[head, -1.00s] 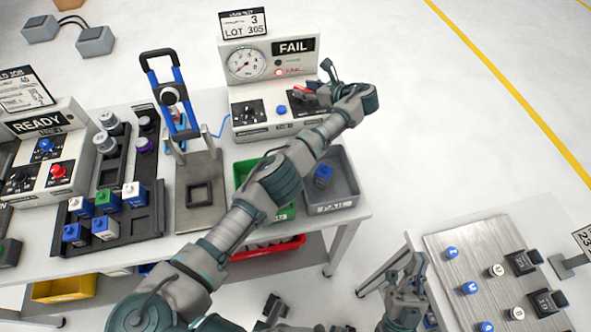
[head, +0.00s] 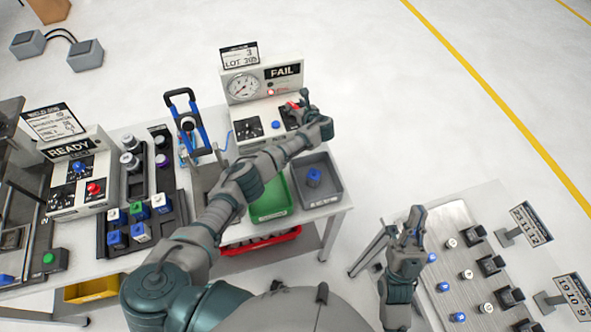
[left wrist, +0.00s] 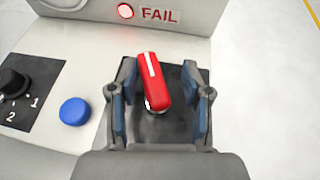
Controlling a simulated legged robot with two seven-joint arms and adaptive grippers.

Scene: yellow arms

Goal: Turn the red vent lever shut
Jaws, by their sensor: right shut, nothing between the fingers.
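The red vent lever (left wrist: 152,82) has a white stripe and sits on a black plate on the test box (head: 262,90). It points up and slightly left in the left wrist view. In the head view the lever (head: 293,106) is partly hidden by my left gripper (head: 304,103). The left gripper (left wrist: 160,102) is open, with a finger on each side of the lever and gaps visible between. My right gripper (head: 413,225) is shut and empty, beside the metal table at the right.
The box carries a gauge, a lit red FAIL lamp (left wrist: 126,11), a blue button (left wrist: 75,111) and a black knob (left wrist: 12,84) left of the lever. A green bin (head: 272,205) and a grey bin (head: 330,190) stand in front of it, below my left arm.

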